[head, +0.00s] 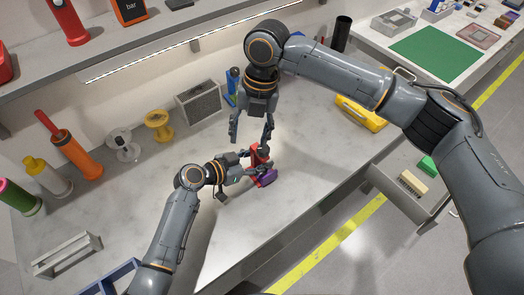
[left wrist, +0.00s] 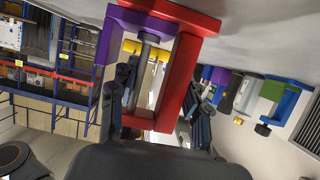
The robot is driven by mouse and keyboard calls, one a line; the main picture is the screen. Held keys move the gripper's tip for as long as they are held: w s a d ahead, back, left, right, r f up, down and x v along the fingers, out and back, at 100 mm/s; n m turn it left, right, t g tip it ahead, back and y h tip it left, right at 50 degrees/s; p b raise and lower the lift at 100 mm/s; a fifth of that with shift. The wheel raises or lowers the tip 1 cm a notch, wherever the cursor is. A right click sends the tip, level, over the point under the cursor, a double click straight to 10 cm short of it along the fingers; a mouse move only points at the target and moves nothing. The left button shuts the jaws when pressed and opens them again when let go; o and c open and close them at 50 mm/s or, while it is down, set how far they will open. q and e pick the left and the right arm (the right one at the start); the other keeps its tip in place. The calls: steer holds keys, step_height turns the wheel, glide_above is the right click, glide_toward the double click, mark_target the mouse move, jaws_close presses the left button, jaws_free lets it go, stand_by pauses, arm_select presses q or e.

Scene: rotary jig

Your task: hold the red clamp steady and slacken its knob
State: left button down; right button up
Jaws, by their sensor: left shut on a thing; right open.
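The red clamp (head: 255,156) is on the light worktop near its front edge, with a purple part (head: 267,177) at its lower end. My left gripper (head: 256,170) is shut on the clamp. In the left wrist view the clamp's red frame (left wrist: 178,85) and purple section (left wrist: 110,45) fill the upper middle, with a grey screw rod (left wrist: 143,70) inside; my left fingers lie on both sides. My right gripper (head: 250,140) is open and points down just above the clamp, its fingers spread. The knob cannot be made out clearly beneath it.
A grey speaker-like box (head: 199,102), a yellow spool (head: 158,125) and an orange cylinder (head: 77,155) stand along the back. A yellow case (head: 360,113) is right of my right gripper. An open drawer (head: 410,195) sticks out at the front right. The worktop's middle left is clear.

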steer(key=s+a+f+m+g+y, duration=0.1)
steer(key=s+a+f+g+y, duration=0.1)
steer(key=s+a+y, duration=0.25)
steer(key=m+t+y, duration=0.8)
steer(key=m+t, duration=0.6)
steer(key=m, duration=1)
glide_toward(268, 151)
steer(key=shift+h, duration=0.25)
steer(key=x, duration=1.1)
steer(key=shift+w+a, duration=0.1)
steer(key=shift+a, duration=0.1)
steer(key=shift+r, duration=0.1)
steer(key=shift+c, duration=0.4)
jaws_close()
